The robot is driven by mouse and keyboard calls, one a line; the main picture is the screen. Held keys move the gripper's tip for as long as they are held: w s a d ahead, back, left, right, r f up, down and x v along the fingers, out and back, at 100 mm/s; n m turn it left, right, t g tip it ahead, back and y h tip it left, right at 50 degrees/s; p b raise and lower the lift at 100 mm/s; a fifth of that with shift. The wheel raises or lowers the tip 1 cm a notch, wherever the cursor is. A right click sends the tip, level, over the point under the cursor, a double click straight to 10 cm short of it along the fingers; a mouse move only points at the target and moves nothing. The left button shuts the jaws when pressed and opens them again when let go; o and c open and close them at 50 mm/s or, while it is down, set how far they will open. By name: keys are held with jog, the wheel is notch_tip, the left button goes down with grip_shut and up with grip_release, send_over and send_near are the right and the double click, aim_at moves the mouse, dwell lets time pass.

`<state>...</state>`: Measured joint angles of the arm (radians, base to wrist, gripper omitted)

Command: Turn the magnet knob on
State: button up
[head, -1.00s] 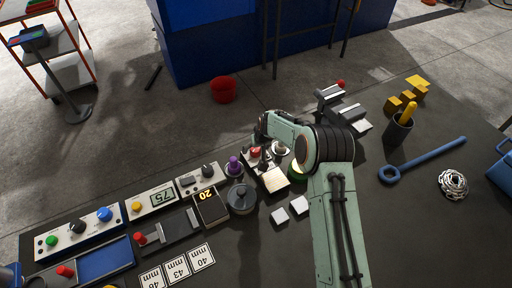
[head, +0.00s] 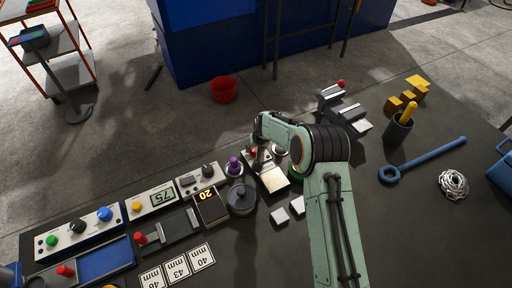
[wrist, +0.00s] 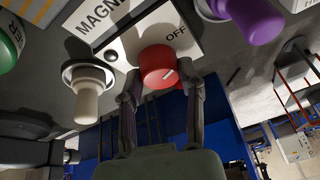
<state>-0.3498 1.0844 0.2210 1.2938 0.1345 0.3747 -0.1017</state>
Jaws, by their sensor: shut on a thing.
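The red magnet knob (wrist: 158,66) sits on a white panel (wrist: 120,22) lettered "MAGN", the rest cut off, and "OFF". A white mark on the knob's face points up and right in the wrist view, roughly toward the "OFF" side. My gripper (wrist: 163,88) has one finger on each side of the knob and is shut on it. In the head view my gripper (head: 262,154) is at the magnet panel (head: 270,178), and the arm hides part of it. Only a little red of the knob shows there.
A purple knob (wrist: 250,18) and a cream plunger (wrist: 87,98) flank the panel closely in the wrist view.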

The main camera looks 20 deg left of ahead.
jog(key=m, duration=0.2)
jog(key=m+h, duration=0.1)
jog(key=m, duration=0.1)
jog(key=shift+f+t+h, duration=0.1)
jog(key=shift+t+h, duration=0.2)
jog(key=m+h, duration=0.1)
jog(key=m, duration=0.3)
jog(key=m+h, duration=0.1)
jog(key=m, duration=0.2)
jog(key=m+g+h, duration=0.1)
jog(key=m+h, duration=0.1)
jog(key=m, duration=0.1)
jog(key=shift+s+a+m, duration=0.1)
jog(key=shift+m, duration=0.3)
jog(key=o, duration=1.2)
jog(key=shift+c, duration=0.2)
jog(key=v, duration=1.2)
